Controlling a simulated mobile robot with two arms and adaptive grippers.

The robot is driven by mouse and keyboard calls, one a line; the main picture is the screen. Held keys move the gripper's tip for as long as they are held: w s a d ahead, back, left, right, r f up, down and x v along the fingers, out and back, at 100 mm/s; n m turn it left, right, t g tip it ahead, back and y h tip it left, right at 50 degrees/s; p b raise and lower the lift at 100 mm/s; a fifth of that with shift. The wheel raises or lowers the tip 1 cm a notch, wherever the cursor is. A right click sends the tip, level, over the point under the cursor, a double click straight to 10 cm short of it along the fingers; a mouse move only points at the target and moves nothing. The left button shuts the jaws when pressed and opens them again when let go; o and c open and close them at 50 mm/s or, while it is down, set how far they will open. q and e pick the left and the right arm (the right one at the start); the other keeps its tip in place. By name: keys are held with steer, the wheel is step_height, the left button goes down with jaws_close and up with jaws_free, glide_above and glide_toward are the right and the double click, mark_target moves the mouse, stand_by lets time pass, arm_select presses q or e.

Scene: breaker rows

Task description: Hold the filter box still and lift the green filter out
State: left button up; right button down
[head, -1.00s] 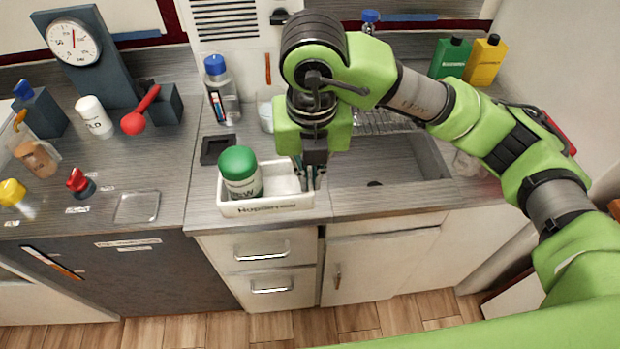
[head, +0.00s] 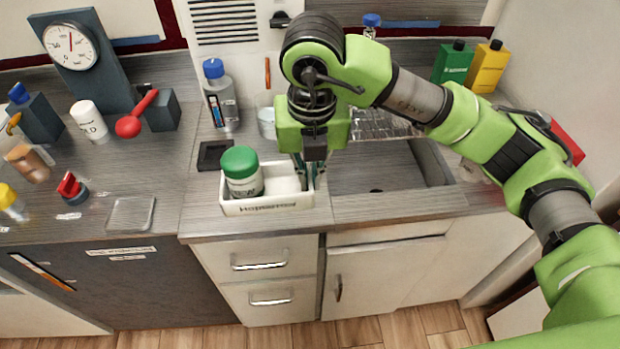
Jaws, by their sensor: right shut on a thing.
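The white filter box (head: 268,207) sits on the counter to the left of the sink, with lettering on its front. In its left half stands a white jar with a green lid (head: 239,162), the only green item in the box. My right gripper (head: 308,179) points down at the box's right end and is shut on its right wall. The fingertips are partly hidden against the wall. The jar is apart from the gripper. My left gripper is not in view.
A black square holder (head: 212,155) and a blue-capped bottle (head: 220,97) stand behind the box. The sink (head: 385,170) is to the right. A clear flat dish (head: 131,214) lies to the left, with bare counter between it and the box.

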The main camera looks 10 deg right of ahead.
steer(key=shift+w+d+f+b, duration=0.1)
steer(key=shift+w+f+b, duration=1.15)
steer(key=shift+w+b, duration=0.1)
steer(key=shift+w+d+f+b, duration=0.1)
steer(key=shift+w+f+b, duration=0.65)
steer(key=shift+w, duration=0.1)
steer(key=shift+w+d+f+b, duration=0.1)
steer(key=shift+w+f+b, duration=0.6)
steer(key=shift+w, duration=0.1)
steer(key=shift+w+d+f+b, duration=0.1)
steer(key=shift+w+f+b, duration=0.9)
steer(key=shift+w+f, duration=0.4)
steer(key=shift+w+r, duration=0.1)
steer(key=shift+w, duration=0.05)
steer(key=shift+f+b, duration=0.4)
stand_by(0.5)
